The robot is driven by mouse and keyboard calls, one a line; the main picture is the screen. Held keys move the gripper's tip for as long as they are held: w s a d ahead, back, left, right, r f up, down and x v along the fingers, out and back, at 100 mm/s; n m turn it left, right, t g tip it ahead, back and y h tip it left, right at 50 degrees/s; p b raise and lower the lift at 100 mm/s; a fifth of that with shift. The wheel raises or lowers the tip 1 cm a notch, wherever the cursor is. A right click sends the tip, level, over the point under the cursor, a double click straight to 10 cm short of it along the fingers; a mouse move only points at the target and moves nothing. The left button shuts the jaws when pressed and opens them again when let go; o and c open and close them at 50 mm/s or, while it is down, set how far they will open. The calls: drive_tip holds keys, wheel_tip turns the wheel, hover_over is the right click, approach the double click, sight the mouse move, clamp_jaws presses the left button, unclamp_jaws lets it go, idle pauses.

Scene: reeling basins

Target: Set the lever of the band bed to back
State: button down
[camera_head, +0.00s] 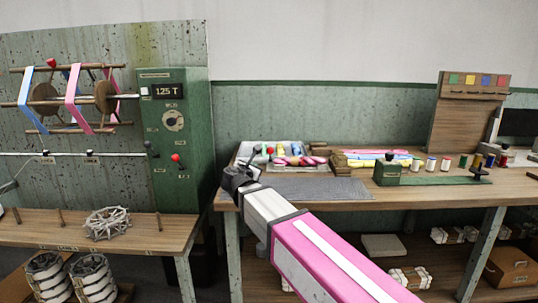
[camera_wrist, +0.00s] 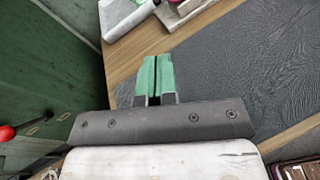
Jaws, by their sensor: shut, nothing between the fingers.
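My gripper (camera_head: 238,180) is above the left end of the right workbench, beside the green cabinet. In the wrist view its green fingers (camera_wrist: 155,76) are together, with nothing between them, over the bench edge and a grey mat. A red-knobbed lever (camera_head: 177,158) sits on the front of the green cabinet; its red ball also shows at the left edge of the wrist view (camera_wrist: 6,133), apart from the fingers. A low green bed (camera_head: 440,180) with a block at its left end lies on the right workbench. I cannot tell which part is the band bed's lever.
The green cabinet (camera_head: 185,105) carries a dial and a 125 T display. A reel with blue and pink bands (camera_head: 75,97) is at left. A tray of coloured spools (camera_head: 250,165) stands behind the grey mat (camera_head: 325,190). A wooden rack (camera_head: 462,120) stands at right.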

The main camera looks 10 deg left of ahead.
drive_tip(key=shift+w, duration=0.1)
drive_tip(key=w, duration=0.3)
drive_tip(key=w+f, duration=0.1)
drive_tip(key=w, duration=0.6)
drive_tip(key=shift+d+f, duration=0.3)
drive_tip(key=shift+w+d+r, duration=0.3)
drive_tip(key=shift+w+r, duration=0.3)
drive_tip(key=shift+w, duration=0.15)
drive_tip(key=shift+w+d+r, duration=0.3)
drive_tip(key=shift+w+r, duration=0.25)
drive_tip(key=shift+w, duration=0.15)
drive_tip(key=shift+r, duration=0.1)
drive_tip(key=shift+w+a+r+g, duration=0.1)
drive_tip(key=shift+w+r+g, duration=0.1)
drive_tip(key=shift+r+g, duration=0.1)
